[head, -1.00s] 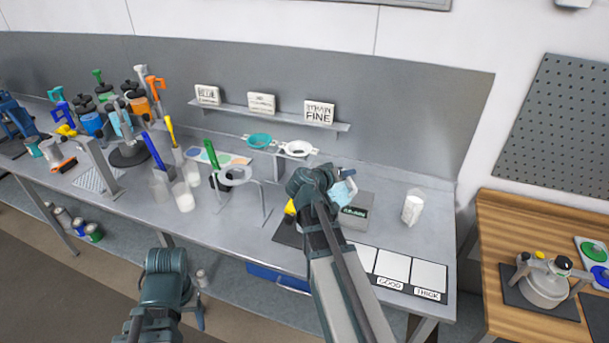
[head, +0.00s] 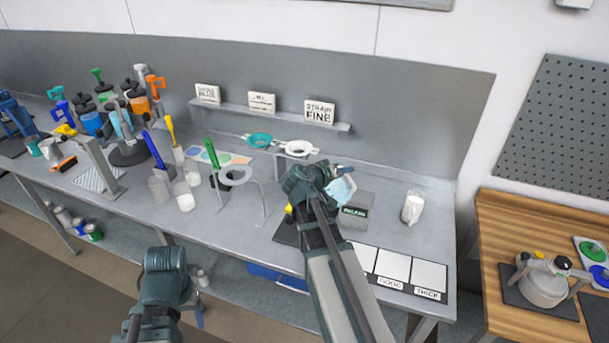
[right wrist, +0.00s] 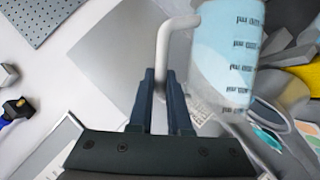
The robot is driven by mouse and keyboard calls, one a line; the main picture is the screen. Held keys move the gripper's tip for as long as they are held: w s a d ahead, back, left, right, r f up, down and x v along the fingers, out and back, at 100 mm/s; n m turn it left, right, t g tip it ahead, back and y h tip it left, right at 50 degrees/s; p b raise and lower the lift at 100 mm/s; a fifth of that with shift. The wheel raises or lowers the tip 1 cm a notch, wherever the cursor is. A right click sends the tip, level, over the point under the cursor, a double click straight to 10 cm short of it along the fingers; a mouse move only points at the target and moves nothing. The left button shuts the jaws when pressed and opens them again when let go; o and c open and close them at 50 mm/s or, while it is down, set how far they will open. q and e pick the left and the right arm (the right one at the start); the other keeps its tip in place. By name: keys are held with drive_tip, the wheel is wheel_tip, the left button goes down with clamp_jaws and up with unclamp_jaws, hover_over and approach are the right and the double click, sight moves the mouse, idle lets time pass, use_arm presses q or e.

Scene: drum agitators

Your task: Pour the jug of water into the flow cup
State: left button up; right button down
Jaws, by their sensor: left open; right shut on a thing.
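The jug of water (right wrist: 232,55) is translucent pale blue with dark level marks. In the head view the jug (head: 341,189) shows partly behind my right forearm, above the bench. My right gripper (right wrist: 160,82) is shut on the jug's white handle. The grey ring-topped stand (head: 236,175), which may hold the flow cup, stands to the left of the jug, apart from it. I cannot make out a cup in its ring. My left gripper (head: 199,316) is open and low in front of the bench, mostly hidden by its own arm.
A grey box with a display (head: 354,214) sits just below the jug. A clear container with white contents (head: 412,208) stands to the right. Clear beakers (head: 185,198) stand left of the stand. A teal strainer (head: 260,140) and white strainer (head: 299,148) are behind.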

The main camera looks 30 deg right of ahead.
drive_tip(key=shift+d+r, duration=0.1)
drive_tip(key=shift+r, duration=0.05)
drive_tip(key=shift+w, duration=0.1)
drive_tip(key=shift+r, duration=0.15)
drive_tip(key=shift+w+a+r+n+p, duration=0.15)
drive_tip(key=shift+a+n+p, duration=0.05)
drive_tip(key=shift+n+p, duration=0.1)
idle(0.5)
